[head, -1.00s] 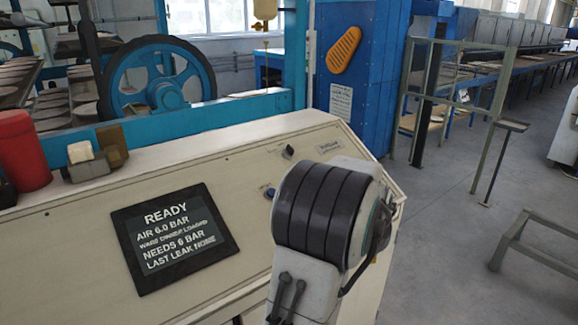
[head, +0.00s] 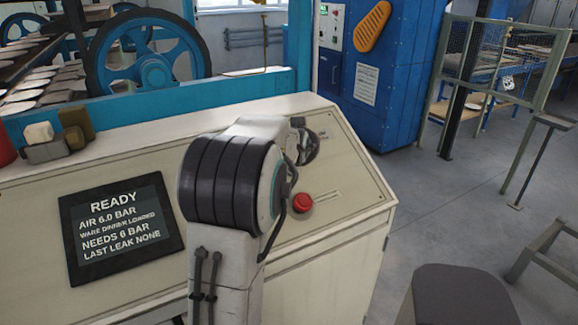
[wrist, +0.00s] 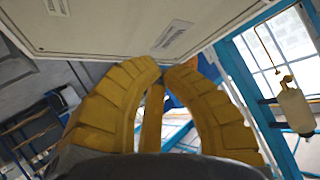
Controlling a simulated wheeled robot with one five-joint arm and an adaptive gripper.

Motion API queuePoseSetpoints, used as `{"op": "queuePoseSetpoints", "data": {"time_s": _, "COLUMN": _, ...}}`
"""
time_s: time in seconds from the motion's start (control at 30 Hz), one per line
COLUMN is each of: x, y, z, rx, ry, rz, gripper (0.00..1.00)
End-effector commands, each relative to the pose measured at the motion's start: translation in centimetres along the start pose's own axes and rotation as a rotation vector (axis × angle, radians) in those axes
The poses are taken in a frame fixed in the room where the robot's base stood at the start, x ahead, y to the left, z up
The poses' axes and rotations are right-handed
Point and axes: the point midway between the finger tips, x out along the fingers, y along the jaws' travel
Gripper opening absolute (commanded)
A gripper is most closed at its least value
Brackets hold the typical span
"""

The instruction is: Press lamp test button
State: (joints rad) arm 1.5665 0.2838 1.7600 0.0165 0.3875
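The cream console (head: 115,165) with the lit display (head: 122,226) stands in front of me in the head view. A red button (head: 302,202) shows on its sloped top, right of my arm. No readable lamp test label shows, so I cannot tell which control is the lamp test button. My arm hides the middle of the panel. In the wrist view, my gripper's yellow fingers (wrist: 162,68) curve inward with their tips nearly together and nothing visible held. The cream panel (wrist: 105,25) fills the top, close to the tips; contact cannot be judged.
Small blocks (head: 58,140) sit on the console's back left ledge. A blue frame with a large wheel (head: 152,65) stands behind. A blue cabinet (head: 385,85) is at the back right. Grey floor (head: 420,215) is open on the right, with a metal stand (head: 535,160) farther over.

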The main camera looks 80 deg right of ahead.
Motion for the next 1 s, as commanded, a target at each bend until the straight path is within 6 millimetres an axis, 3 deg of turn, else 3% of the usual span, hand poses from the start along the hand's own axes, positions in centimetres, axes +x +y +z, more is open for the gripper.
{"op": "queuePoseSetpoints", "data": {"time_s": 0.2, "x": -0.1, "y": -0.7, "z": -1.5, "rx": 0.072, "ry": 0.065, "rz": -0.030, "gripper": 0.00}}
{"op": "queuePoseSetpoints", "data": {"time_s": 1.0, "x": 0.3, "y": -0.1, "z": -0.9, "rx": 0.099, "ry": 0.064, "rz": -0.026, "gripper": 0.00}}
